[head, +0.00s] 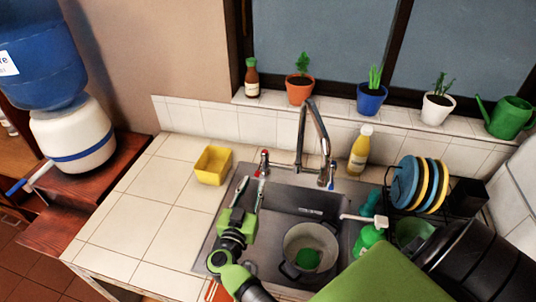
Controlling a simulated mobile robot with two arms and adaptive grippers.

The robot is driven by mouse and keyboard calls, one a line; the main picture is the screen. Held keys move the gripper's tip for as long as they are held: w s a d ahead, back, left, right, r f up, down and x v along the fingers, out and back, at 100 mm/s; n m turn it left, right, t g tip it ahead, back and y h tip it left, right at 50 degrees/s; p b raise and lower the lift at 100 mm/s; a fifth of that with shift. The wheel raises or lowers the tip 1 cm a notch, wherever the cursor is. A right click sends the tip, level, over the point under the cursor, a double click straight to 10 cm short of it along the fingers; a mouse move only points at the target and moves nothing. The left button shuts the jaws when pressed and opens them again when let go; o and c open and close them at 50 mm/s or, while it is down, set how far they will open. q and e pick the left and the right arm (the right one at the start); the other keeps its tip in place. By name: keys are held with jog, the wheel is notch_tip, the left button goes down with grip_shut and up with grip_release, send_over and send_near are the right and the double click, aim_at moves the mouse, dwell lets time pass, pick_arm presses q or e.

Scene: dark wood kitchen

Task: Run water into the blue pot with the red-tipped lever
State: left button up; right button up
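No water stream shows. Contact cannot be told.
A yellow container (213,165) stands left of the lever. A yellow bottle (360,150), green soap dispenser (368,238) and plate rack with plates (405,183) are to the right. Potted plants, including a blue flowerpot (371,99), line the sill. The left counter (140,222) is clear.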

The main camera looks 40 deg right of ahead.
aim_at(264, 155)
jog(key=b+x, duration=0.5)
jog(key=x, duration=0.7)
jog(key=shift+w+a+f+b, duration=0.1)
jog(key=shift+w+f+b, duration=0.05)
jog(key=shift+b, duration=0.25)
jog(key=shift+w+d, duration=0.35)
grip_shut()
